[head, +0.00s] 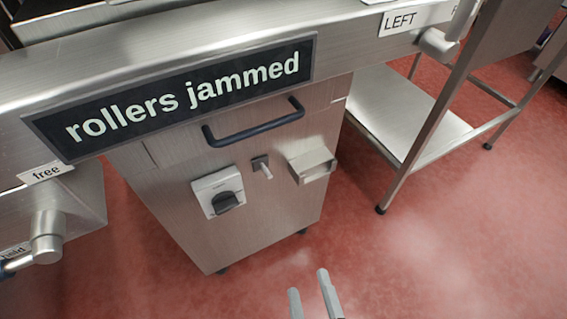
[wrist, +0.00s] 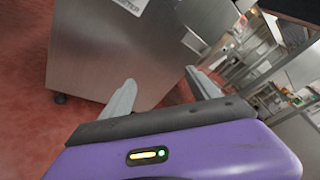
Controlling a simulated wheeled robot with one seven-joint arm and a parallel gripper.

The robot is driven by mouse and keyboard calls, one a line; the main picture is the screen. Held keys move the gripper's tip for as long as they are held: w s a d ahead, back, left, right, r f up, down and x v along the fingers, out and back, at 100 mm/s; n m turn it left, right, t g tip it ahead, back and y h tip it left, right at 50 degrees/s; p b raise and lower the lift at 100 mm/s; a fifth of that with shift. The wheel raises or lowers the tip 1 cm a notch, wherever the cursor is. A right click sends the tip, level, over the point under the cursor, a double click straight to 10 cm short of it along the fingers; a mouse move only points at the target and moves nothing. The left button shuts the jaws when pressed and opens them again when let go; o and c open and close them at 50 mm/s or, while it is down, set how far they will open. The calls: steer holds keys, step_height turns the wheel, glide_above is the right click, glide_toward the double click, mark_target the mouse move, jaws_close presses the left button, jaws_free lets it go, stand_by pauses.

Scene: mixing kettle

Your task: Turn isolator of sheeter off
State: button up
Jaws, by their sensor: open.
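The sheeter is a steel machine (head: 262,225) with a black sign reading "rollers jammed" (head: 190,95). On its front is the isolator, a black rotary knob (head: 226,201) on a light grey plate. Which way the knob points is too small to tell for sure. My gripper (head: 309,293) shows at the bottom of the head view, in front of and below the panel, apart from the knob. In the wrist view its two fingers (wrist: 163,95) are spread and empty, with a steel cabinet side behind them. I cannot make out the isolator in the wrist view.
Right of the isolator are a small metal lever or hook (head: 262,167) and a box-like bracket (head: 313,166). A dark handle (head: 254,122) sits above. A lever knob (head: 46,240) juts out at left. A steel table (head: 420,125) stands right. Red floor (head: 430,260) is clear.

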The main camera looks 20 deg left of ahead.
mark_target(228, 210)
steer(key=shift+w+a+r+m+g+y+p, duration=0.35)
steer(key=shift+w+a+r+m+y+p, duration=0.65)
steer(key=shift+a, duration=2.3)
steer(key=shift+w+a+r+m+g+y+p, duration=0.4)
steer(key=shift+w+a+r+m, duration=0.9)
steer(key=shift+a, duration=2.05)
steer(key=shift+w+a+r+m+g+y+p, duration=0.45)
steer(key=shift+w+a+r+m+y, duration=0.7)
steer(key=shift+a, duration=2.15)
steer(key=shift+a+r+n, duration=0.1)
steer(key=shift+r+n, duration=0.15)
steer(key=shift+n, duration=0.1)
steer(key=shift+w+a, duration=0.2)
steer(key=shift+a, duration=0.1)
steer(key=shift+c, duration=0.2)
